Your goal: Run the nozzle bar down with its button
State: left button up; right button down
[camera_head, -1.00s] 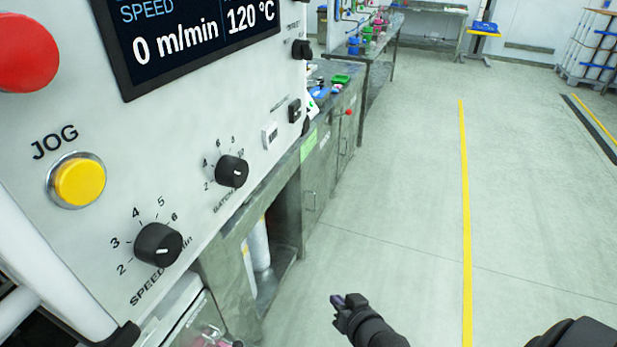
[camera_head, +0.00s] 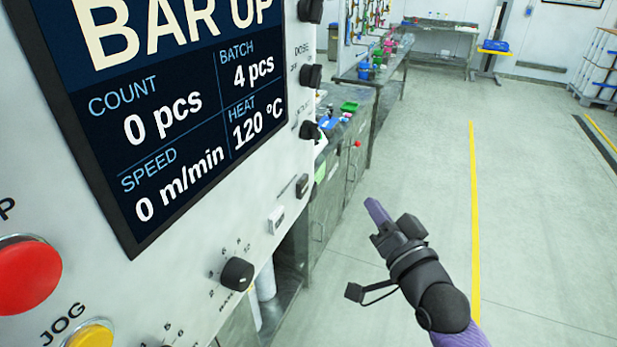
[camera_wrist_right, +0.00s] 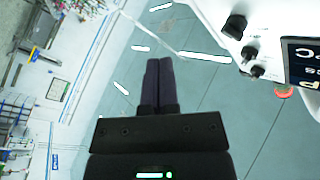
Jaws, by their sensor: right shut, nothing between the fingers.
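The machine's white control panel (camera_head: 200,240) fills the left of the head view. Its display (camera_head: 180,110) reads BAR UP, count 0, batch 4, speed 0, heat 120 °C. A red button (camera_head: 27,275) and a yellow JOG button (camera_head: 90,337) sit below it. I cannot make out a button labelled for the nozzle bar. My right gripper (camera_head: 375,211) is shut and empty, in the air right of the panel and apart from it. In the right wrist view its fingers (camera_wrist_right: 159,85) are together, with the panel (camera_wrist_right: 225,15) at upper right. My left gripper is not in view.
Black knobs (camera_head: 311,76) line the panel's right edge, with a white rocker switch (camera_head: 276,219) and a dial (camera_head: 237,274) lower down. A bench (camera_head: 350,110) with small items stands behind. The floor (camera_head: 540,200) to the right is clear.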

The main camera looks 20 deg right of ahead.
aim_at(303, 186)
jog(key=w+a, duration=0.5)
jog(key=w, duration=0.1)
jog(key=shift+w+a, duration=0.35)
jog(key=shift+a, duration=0.05)
dwell(1.9)
jog(key=shift+w+a, duration=0.3)
jog(key=shift+w, duration=0.05)
